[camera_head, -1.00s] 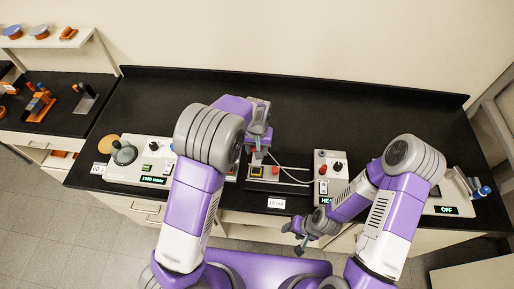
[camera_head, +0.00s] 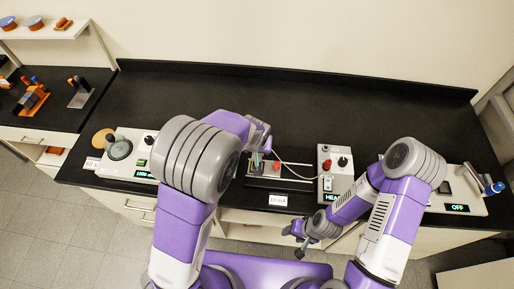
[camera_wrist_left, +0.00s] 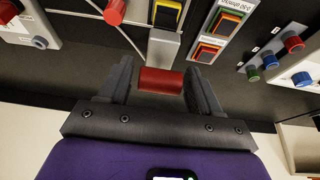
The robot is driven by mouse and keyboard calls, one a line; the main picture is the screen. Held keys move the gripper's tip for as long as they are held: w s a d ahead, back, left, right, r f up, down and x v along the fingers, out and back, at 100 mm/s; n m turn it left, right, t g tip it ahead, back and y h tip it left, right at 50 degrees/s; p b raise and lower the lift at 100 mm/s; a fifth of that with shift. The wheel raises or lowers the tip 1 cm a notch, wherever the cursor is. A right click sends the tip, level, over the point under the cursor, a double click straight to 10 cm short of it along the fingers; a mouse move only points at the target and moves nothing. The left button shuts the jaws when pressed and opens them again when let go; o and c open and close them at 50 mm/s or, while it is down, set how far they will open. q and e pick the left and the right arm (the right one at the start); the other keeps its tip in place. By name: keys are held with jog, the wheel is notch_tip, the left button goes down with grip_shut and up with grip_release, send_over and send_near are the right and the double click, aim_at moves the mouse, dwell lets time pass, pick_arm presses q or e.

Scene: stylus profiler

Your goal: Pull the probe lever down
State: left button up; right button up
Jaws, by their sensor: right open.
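In the left wrist view a red cylindrical handle (camera_wrist_left: 161,80) sits at the end of a grey metal arm (camera_wrist_left: 164,48), which looks like the probe lever. My left gripper (camera_wrist_left: 160,92) is open, with one dark finger on each side of the handle. I cannot tell whether either finger touches it. In the head view my left gripper (camera_head: 262,152) is mostly hidden by its own forearm, over the device in the middle of the bench. My right gripper (camera_head: 300,245) is open and empty in front of the bench edge.
A heater box (camera_head: 332,170) with knobs stands right of the middle device. A white unit (camera_head: 130,152) with a round dial is at the left, another unit (camera_head: 455,195) reading OFF at the right. A cable (camera_head: 290,158) arcs nearby. The back of the black bench (camera_head: 330,105) is clear.

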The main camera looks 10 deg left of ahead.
pick_arm(q)
jog(key=shift+o, duration=0.3)
jog(key=shift+r, duration=0.15)
jog(key=v, duration=0.7)
jog(key=shift+p, duration=0.35)
jog(key=shift+s+r, duration=0.15)
